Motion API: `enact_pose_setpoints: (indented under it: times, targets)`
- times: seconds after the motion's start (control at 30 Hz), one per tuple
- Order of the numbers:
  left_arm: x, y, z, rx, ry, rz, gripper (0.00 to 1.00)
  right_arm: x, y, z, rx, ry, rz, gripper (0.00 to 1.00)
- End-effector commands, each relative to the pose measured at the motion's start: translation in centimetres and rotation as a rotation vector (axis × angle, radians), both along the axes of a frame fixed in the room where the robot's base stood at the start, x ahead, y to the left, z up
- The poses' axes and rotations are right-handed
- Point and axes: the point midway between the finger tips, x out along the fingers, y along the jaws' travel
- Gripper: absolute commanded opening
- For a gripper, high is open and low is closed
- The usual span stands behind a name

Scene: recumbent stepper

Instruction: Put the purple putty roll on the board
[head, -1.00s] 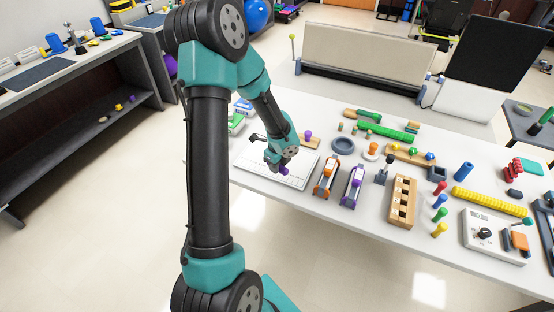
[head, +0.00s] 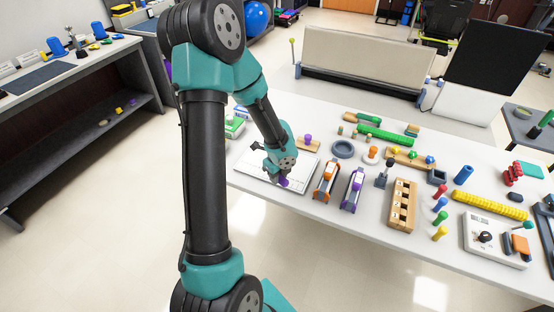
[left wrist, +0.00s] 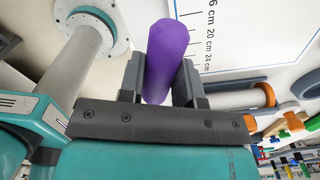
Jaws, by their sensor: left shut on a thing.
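The purple putty roll (left wrist: 166,55) is between the fingers of my left gripper (left wrist: 160,80) in the left wrist view. The gripper is shut on it. In the head view the roll (head: 284,182) shows just below my left gripper (head: 278,174), over the white board (head: 249,173). The board (left wrist: 238,30) has printed centimetre marks beside the roll in the left wrist view. I cannot tell whether the roll touches the board. My right gripper does not show.
An orange clamp-like tool (head: 326,180) and a purple one (head: 352,189) stand just right of the board. A grey ring (head: 343,149) and a wooden block with holes (head: 402,204) lie farther right. Small boxes (head: 234,128) stand behind the board at left.

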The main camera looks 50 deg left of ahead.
Motion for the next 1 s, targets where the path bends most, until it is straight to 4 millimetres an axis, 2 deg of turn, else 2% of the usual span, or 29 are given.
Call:
enact_pose_setpoints:
  times: [0.4, 0.6, 1.0]
  targets:
    - [5.6, 6.3, -0.8, 0.001, -0.002, 0.003, 0.07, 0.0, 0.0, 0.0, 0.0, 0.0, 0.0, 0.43]
    - [7.7, 8.7, -1.1, 0.0, -0.001, 0.002, 0.07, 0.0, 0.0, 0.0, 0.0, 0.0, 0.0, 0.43]
    - [8.2, 9.3, -1.2, 0.0, 0.0, 0.001, 0.07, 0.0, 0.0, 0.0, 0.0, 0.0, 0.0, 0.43]
